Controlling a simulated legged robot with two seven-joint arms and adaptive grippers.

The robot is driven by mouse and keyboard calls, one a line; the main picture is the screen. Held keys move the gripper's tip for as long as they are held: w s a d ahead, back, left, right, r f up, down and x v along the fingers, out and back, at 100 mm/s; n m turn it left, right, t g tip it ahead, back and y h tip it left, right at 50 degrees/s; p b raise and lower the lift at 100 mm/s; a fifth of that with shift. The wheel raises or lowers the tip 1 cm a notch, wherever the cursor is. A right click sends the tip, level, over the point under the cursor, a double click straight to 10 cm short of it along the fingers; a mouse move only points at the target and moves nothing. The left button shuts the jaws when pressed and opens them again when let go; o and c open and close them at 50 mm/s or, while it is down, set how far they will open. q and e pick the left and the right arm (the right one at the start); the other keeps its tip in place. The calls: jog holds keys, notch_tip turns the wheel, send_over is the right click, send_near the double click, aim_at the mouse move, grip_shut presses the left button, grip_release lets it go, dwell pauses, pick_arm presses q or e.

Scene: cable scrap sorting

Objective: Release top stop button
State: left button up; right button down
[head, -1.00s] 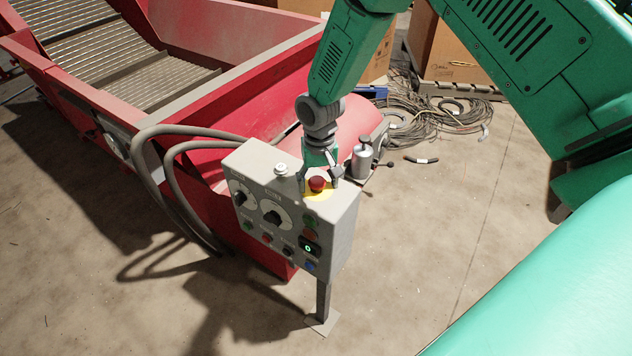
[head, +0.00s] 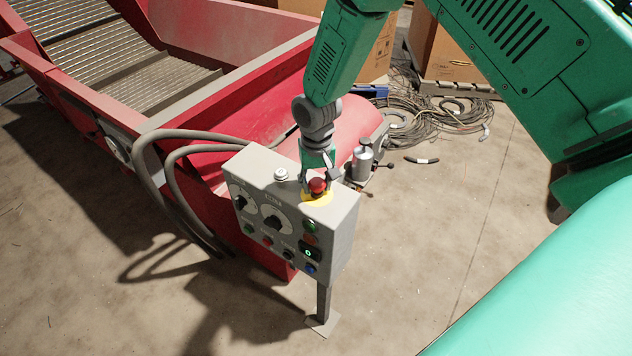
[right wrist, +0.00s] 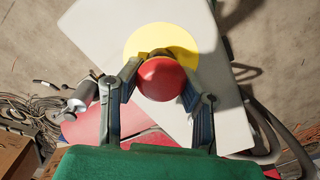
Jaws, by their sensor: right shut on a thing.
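The red stop button (head: 317,186) sits on a yellow disc (head: 318,200) on top of the grey control box (head: 345,222). My right gripper (head: 318,180) reaches down to it from behind and is shut on the button. In the right wrist view, the red button (right wrist: 161,79) lies between the two fingers of the gripper (right wrist: 160,88), with the yellow disc (right wrist: 160,40) beneath it. The fingers cover part of the button's sides in the head view. My left gripper is not in view.
A white button (head: 281,174) stands on the box top, left of the stop button. A red conveyor machine (head: 240,105) with grey hoses (head: 165,128) stands behind. Cables (head: 440,115) lie on the floor.

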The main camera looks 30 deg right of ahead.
aim_at(316, 182)
jog(key=c, duration=1.4)
grip_release()
jog(key=shift+s+a+r, duration=0.1)
jog(key=shift+s+a, duration=0.05)
jog(key=o, duration=0.4)
jog(key=shift+s+r, duration=0.1)
jog(key=shift+r, duration=0.05)
jog(key=shift+s+a+r, duration=0.1)
jog(key=shift+s, duration=0.05)
jog(key=shift+w, duration=0.25)
jog(key=shift+r, duration=0.35)
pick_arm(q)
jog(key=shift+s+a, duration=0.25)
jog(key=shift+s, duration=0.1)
pick_arm(e)
notch_tip(316, 182, up, 11)
jog(key=shift+s, duration=0.15)
jog(key=shift+r, duration=0.1)
